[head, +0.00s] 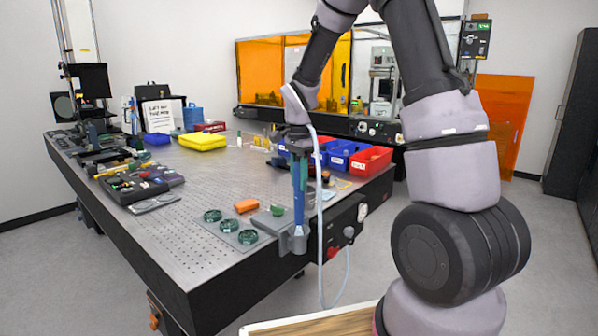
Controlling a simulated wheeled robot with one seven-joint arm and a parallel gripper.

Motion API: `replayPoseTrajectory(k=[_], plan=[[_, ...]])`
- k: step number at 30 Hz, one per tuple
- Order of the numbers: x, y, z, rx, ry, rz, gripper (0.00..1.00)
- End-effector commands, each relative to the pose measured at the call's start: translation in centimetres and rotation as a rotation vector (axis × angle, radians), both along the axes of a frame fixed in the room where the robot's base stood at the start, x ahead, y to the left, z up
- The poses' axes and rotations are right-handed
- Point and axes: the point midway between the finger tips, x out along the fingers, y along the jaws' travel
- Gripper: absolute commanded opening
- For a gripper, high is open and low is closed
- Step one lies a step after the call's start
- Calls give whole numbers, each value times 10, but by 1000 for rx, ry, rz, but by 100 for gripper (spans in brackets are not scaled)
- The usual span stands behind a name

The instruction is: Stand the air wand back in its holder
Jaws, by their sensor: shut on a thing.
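The air wand (299,205) is a slim blue stick with a green upper part, held upright at the near right corner of the table. My gripper (300,158) points down and is shut on the wand's upper part. The wand's lower end meets the grey holder (284,244) on the table's edge in the picture. I cannot tell whether the tip is inside the holder or just above or in front of it. A pale hose (320,200) hangs beside the wand and loops below the table edge.
Blue bins (345,150) and a red bin (371,160) stand behind. A black control box (346,235) hangs on the table's side.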

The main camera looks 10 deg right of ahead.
Motion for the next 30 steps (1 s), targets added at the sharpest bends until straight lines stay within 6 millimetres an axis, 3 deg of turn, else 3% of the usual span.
replayPoseTrajectory(k=[16, 30], plan=[[0, 0, -52, 1, 0, 0, 0], [0, 0, -62, 1, -2, 0, 0]])
